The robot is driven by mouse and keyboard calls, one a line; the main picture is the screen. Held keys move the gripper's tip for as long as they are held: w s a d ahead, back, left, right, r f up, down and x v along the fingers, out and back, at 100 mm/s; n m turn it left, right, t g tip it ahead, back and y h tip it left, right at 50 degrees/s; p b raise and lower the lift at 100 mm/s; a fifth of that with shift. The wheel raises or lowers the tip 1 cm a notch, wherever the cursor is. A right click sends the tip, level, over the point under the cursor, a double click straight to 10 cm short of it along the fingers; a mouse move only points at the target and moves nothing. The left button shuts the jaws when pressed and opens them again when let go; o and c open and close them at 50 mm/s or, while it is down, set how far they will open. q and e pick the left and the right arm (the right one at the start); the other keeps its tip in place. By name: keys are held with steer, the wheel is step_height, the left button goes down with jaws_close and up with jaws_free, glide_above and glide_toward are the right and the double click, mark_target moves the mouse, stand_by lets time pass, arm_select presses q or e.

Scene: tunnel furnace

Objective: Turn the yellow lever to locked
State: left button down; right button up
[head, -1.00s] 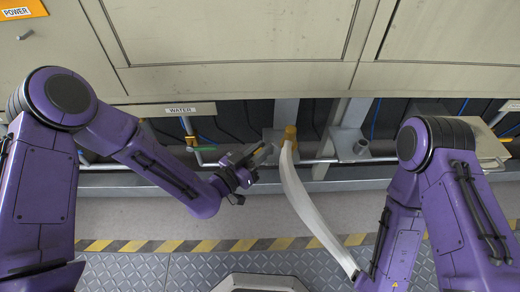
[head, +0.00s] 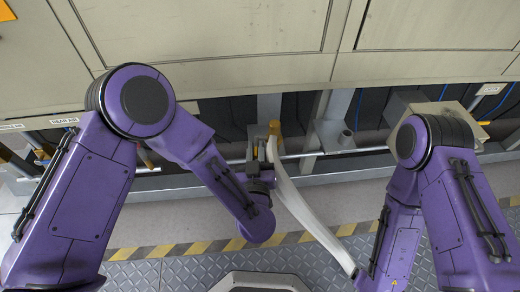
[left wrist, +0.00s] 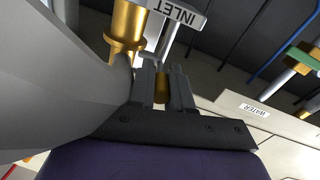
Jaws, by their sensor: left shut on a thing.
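The yellow lever (left wrist: 161,88) shows as a small brass-coloured piece between my left gripper's fingers (left wrist: 163,82) in the left wrist view. In the head view my left gripper (head: 261,160) is beside the yellow fitting (head: 274,129) at the top of the white hose (head: 297,199). The left gripper is shut on the lever, whose body is mostly hidden by the fingers. The brass fitting (left wrist: 128,30) and an INLET sign (left wrist: 175,12) are close to the fingers in the left wrist view. I cannot read the lever's locked mark. My right gripper is out of view.
The pale hose curves down right towards my right arm and fills the left of the wrist view. A horizontal pipe (head: 312,155) and a grey bracket (head: 331,134) are near the fitting. Beige cabinet panels (head: 200,40) overhang above. Striped tape (head: 190,248) marks the floor.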

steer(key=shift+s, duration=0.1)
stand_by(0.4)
arm_select(q)
steer(key=c, duration=1.1)
jaws_free()
steer(key=shift+d, duration=0.1)
steer(key=shift+o, duration=0.2)
